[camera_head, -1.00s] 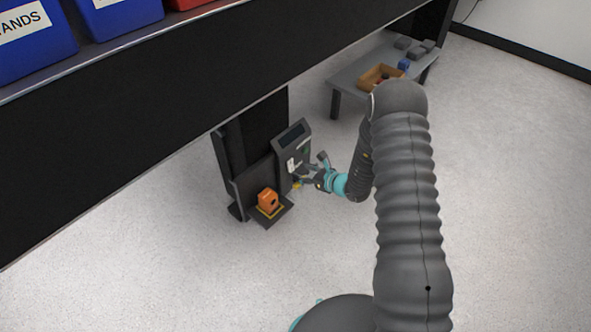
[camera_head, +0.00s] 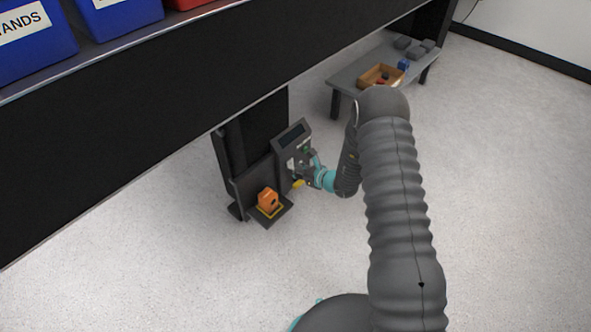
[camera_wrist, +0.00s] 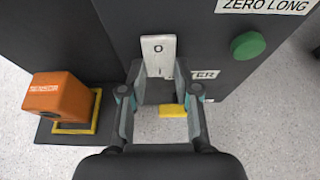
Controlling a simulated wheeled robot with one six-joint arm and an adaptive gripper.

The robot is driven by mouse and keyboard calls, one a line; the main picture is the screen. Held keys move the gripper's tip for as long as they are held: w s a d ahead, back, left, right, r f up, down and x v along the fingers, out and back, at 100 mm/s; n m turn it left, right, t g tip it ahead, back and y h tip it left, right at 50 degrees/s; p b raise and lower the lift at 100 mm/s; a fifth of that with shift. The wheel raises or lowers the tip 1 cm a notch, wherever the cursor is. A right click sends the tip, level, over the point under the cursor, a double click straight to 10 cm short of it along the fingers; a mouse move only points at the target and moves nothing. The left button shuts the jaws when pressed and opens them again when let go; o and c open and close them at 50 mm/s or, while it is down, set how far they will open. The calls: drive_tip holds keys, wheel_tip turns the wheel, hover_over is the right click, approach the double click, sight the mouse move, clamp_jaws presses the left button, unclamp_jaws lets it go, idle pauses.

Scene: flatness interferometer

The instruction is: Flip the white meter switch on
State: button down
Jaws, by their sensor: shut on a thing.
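The white meter switch (camera_wrist: 158,50) is on the dark meter panel (camera_wrist: 115,20), straight ahead of my gripper in the wrist view. A round mark shows on its upper part and a short line mark lower down. My gripper (camera_wrist: 160,68) has its two fingertips at the lower part of the switch, one on each side, closed on it. In the head view my gripper (camera_head: 303,173) is at the front of the meter (camera_head: 293,136), which hides the switch there.
A green button (camera_wrist: 248,45) is right of the switch, near a "ZERO LONG" label (camera_wrist: 265,6). An orange block (camera_wrist: 58,97) stands on a yellow-edged pad at left. A yellow piece (camera_wrist: 173,111) shows below the fingers. A dark shelf (camera_head: 150,110) overhangs the meter.

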drive_tip(key=shift+f+t+y+b, duration=0.4)
drive_tip(key=shift+f+y+b, duration=0.15)
drive_tip(key=shift+b, duration=1.4)
drive_tip(key=shift+t+y+b, duration=0.25)
drive_tip(key=shift+t+b, duration=0.15)
drive_tip(key=shift+b, duration=0.7)
drive_tip(key=shift+r+y+b, duration=0.1)
drive_tip(key=shift+y+b, duration=0.2)
drive_tip(key=shift+b, duration=0.15)
drive_tip(key=shift+r, duration=0.1)
drive_tip(key=shift+a, duration=0.1)
drive_tip(key=c, duration=0.8)
unclamp_jaws()
drive_tip(key=shift+c, duration=0.2)
drive_tip(key=v, duration=1.2)
